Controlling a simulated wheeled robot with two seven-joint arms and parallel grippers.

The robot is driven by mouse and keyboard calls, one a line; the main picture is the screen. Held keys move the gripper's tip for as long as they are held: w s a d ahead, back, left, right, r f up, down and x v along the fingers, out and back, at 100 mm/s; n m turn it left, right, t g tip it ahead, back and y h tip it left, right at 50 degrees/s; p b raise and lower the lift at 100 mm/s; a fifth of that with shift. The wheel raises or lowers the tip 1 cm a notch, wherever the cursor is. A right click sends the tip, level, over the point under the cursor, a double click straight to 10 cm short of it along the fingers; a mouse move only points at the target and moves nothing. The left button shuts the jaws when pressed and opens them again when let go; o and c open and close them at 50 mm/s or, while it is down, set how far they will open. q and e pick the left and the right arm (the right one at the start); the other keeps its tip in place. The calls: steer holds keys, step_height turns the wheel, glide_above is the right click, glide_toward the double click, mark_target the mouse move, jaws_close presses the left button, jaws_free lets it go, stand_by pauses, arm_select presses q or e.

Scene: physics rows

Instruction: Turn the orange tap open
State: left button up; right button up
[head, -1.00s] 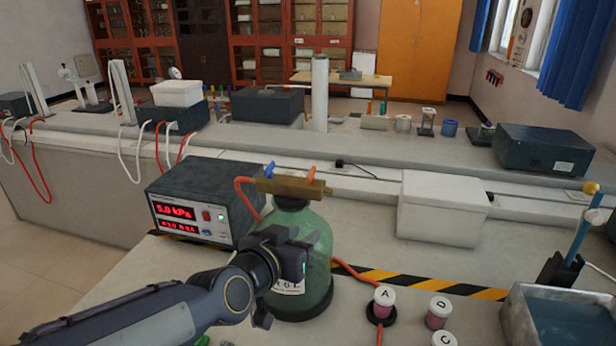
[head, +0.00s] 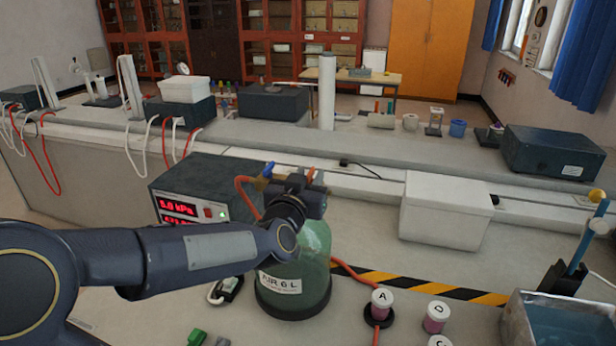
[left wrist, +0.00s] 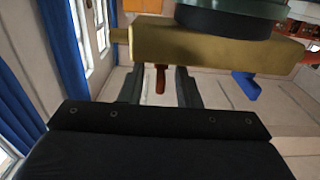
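The orange tap (head: 310,175) sits on the right part of a brass block (head: 258,184) on top of a green bottle (head: 300,275). In the left wrist view the orange tap (left wrist: 160,78) shows below the brass block (left wrist: 215,48). A blue tap (head: 268,169) is on the block's left part; it also shows in the left wrist view (left wrist: 246,88). My left gripper (left wrist: 158,88) is open, with one finger on each side of the orange tap and gaps visible. In the head view it hides most of the block. My right gripper is not in view.
A dark box with red readouts (head: 205,190) stands left of the bottle. A white box (head: 445,210) is to the right. Lidded pots (head: 381,303) and a water tray (head: 565,322) are at the front right. An orange hose (head: 350,272) runs beside the bottle.

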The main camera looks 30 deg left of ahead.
arm_select(q)
jaws_close()
stand_by(0.3)
